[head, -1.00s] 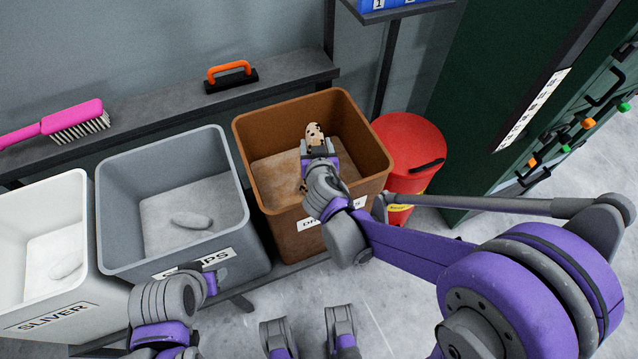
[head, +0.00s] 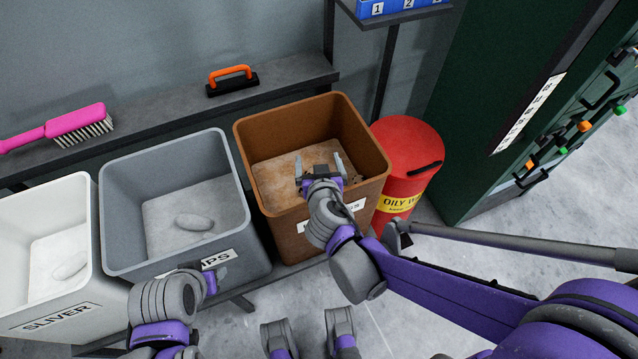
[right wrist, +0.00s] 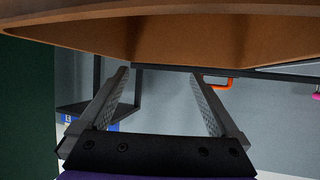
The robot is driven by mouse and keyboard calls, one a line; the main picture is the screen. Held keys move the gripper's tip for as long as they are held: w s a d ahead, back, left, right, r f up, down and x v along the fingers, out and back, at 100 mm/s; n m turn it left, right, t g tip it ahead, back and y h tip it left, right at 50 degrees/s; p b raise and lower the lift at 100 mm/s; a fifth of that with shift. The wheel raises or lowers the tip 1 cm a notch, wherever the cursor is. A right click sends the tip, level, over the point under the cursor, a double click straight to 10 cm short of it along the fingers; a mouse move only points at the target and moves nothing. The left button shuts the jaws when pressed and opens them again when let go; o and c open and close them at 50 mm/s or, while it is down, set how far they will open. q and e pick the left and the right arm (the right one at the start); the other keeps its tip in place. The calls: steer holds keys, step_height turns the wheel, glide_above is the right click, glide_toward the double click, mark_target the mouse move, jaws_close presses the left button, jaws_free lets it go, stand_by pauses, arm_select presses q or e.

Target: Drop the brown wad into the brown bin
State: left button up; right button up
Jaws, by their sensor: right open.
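The brown bin (head: 258,170) stands in the middle of the head view, its front label partly covered by my right arm. My right gripper (head: 318,158) is over the bin's front part, with its two fingers spread apart. In the right wrist view the gripper (right wrist: 161,75) shows nothing between its fingers, and the brown bin's rim (right wrist: 200,22) crosses the top. I cannot make out the brown wad for certain; a small tan patch behind the fingers may be part of it. My left gripper (head: 218,277) is low in front of the grey bin, its jaws unclear.
A grey bin (head: 120,205) and a white sliver bin (head: 45,195) stand left of the brown bin, each with a pale wad inside. A red oily-waste can (head: 410,150) is close on the right. A shelf behind holds a pink brush (head: 75,125) and an orange-handled tool (head: 230,80).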

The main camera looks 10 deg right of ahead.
steer(key=v, duration=0.4)
steer(key=shift+p, duration=0.35)
steer(key=s+d+r+g+h+p, duration=0.1)
steer(key=s+d+r+g+p, duration=0.3)
steer(key=s+d+p, duration=0.4)
steer(key=s+r+n+g+y+p, duration=0.1)
steer(key=s+r+g+y, duration=0.1)
steer(key=s, duration=0.5)
steer(key=shift+d+r+g, duration=0.25)
steer(key=shift+d+g, duration=0.05)
steer(key=shift+g, duration=0.4)
steer(key=shift+s, duration=0.1)
